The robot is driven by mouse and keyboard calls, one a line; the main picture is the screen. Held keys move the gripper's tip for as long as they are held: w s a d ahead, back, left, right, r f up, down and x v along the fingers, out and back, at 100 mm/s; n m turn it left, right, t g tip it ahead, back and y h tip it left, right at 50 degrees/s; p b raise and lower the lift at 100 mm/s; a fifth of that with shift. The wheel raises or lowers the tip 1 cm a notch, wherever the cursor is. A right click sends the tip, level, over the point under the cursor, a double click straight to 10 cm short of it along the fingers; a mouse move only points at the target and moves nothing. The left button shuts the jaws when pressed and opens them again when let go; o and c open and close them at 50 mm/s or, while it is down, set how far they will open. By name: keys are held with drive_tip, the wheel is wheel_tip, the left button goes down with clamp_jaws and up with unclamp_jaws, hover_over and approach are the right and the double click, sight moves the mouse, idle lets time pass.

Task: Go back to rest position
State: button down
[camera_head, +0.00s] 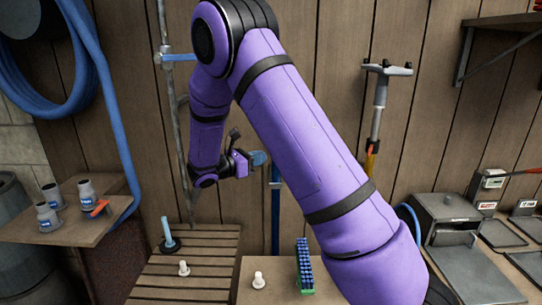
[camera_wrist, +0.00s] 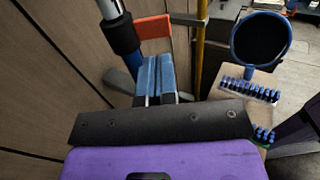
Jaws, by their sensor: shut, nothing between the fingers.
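My gripper (camera_wrist: 157,68) shows its two blue fingers side by side in the wrist view. They are pressed together with nothing between them. In the head view my purple arm is raised and bent across the middle, with the wrist held in front of the plank wall, above the wooden surfaces. An orange piece (camera_wrist: 153,30) shows beyond the fingers in the wrist view, next to a dark-and-silver pole.
A side shelf (camera_head: 70,232) holds small containers. A pole tool (camera_head: 380,100) leans at the wall; a grey box (camera_head: 447,218) stands right.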

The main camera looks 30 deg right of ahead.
drive_tip(key=a, duration=0.7)
drive_tip(key=s+d+r+m+g+y, duration=0.1)
drive_tip(key=s+d+r+m+y, duration=0.1)
drive_tip(key=s+r+m+y, duration=0.45)
drive_tip(key=s+d+r+m+y, duration=0.1)
drive_tip(key=s+r+m+y, duration=0.15)
drive_tip(key=s, duration=0.65)
drive_tip(key=s+a+r+m+t+y, duration=0.3)
drive_tip(key=s+m+y, duration=0.1)
drive_tip(key=s, duration=0.5)
drive_tip(key=s+a+r+m+t+y, duration=0.3)
drive_tip(key=s+a+m+t+y, duration=0.1)
drive_tip(key=s, duration=0.5)
drive_tip(key=shift+s+a+y, duration=0.15)
drive_tip(key=shift+s+y, duration=0.25)
drive_tip(key=shift+y, duration=0.1)
